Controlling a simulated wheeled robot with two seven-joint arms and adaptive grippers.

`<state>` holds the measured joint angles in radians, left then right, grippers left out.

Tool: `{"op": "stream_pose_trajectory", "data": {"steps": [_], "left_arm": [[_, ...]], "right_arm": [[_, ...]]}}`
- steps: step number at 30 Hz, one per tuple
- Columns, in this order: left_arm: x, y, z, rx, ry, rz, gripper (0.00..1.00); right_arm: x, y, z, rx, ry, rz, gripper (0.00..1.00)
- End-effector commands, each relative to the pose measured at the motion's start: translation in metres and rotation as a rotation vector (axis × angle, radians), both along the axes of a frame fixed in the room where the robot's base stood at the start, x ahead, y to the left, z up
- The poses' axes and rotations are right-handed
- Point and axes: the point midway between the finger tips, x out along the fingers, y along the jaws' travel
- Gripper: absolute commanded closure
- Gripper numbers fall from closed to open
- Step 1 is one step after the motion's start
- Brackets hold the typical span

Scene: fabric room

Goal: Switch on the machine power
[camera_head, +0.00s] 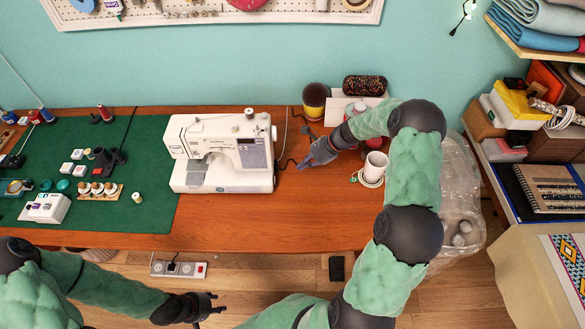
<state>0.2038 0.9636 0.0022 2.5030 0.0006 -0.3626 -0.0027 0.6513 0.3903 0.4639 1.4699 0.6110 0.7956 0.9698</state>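The white sewing machine (222,150) stands upright on the wooden table (270,233), on the right edge of the green mat (152,205). A dark cable lies on the table to the right of the machine. My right gripper (305,165) hovers low over or on the table, just right of the machine and apart from its body. Its fingers point left; their gap is too small to judge. The machine's power switch cannot be made out. My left gripper (218,304) is in front of the table's front edge, with its fingertips apart and nothing visible between them.
A white mug (375,166), a brown-and-yellow container (315,98) and a dark speckled roll (364,85) stand near my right arm. Thread spools and small sewing items lie on the mat. A power strip (180,268) with a red switch lies on the floor.

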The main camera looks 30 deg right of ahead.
Motion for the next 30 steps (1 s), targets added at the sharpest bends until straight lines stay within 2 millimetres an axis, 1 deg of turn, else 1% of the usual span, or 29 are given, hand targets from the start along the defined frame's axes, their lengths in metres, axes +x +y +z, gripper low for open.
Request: {"op": "stream_pose_trajectory", "data": {"steps": [1,3,8,22,26,30], "left_arm": [[0.0,0.0,0.003,0.0,0.0,-0.001,0.6],[0.0,0.0,0.005,0.0,0.0,-0.001,0.6],[0.0,0.0,0.007,0.0,0.001,-0.001,0.6],[0.0,0.0,0.006,0.0,0.001,-0.001,0.6],[0.0,0.0,-0.004,0.0,0.001,-0.001,0.6],[0.0,-0.001,-0.026,0.0,0.001,-0.001,0.6]], "right_arm": [[-0.003,-0.007,0.008,-0.003,0.0,-0.004,1.0],[-0.007,-0.013,0.014,-0.003,0.0,-0.004,1.0],[-0.012,-0.022,0.024,-0.003,0.0,-0.004,1.0],[-0.014,-0.024,0.025,-0.001,0.0,-0.003,1.0],[-0.014,-0.025,0.021,0.005,-0.004,-0.002,1.0],[-0.017,-0.027,0.013,0.018,-0.013,0.0,1.0]]}}
